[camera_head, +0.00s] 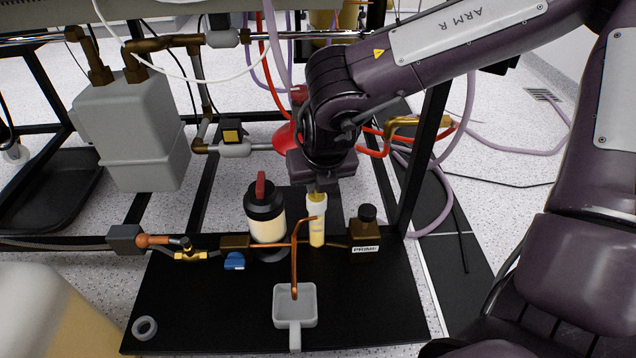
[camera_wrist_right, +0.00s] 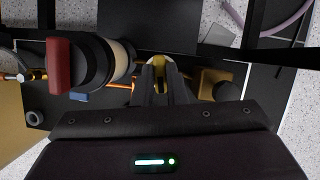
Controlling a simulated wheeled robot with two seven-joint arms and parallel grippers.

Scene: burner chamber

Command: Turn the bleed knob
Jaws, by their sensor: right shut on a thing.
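My right gripper (camera_head: 314,187) reaches down from above onto the top of a slim white-capped cylinder (camera_head: 317,232) with pale yellow contents. Its fingers are shut on a small yellowish knob at the cap's top, which appears to be the bleed knob. In the right wrist view the fingertips (camera_wrist_right: 162,76) close around this yellowish part inside a pale ring. The fingers hide most of the knob, so its angle cannot be told. The cylinder stands upright on the black board (camera_head: 380,310). My left gripper is not in view.
A dark-capped jar with a red lever (camera_head: 261,190) stands close left of the cylinder. A copper tube (camera_head: 295,258) bends in front, over a white cup (camera_head: 296,306). A blue knob (camera_head: 235,261) sits left.

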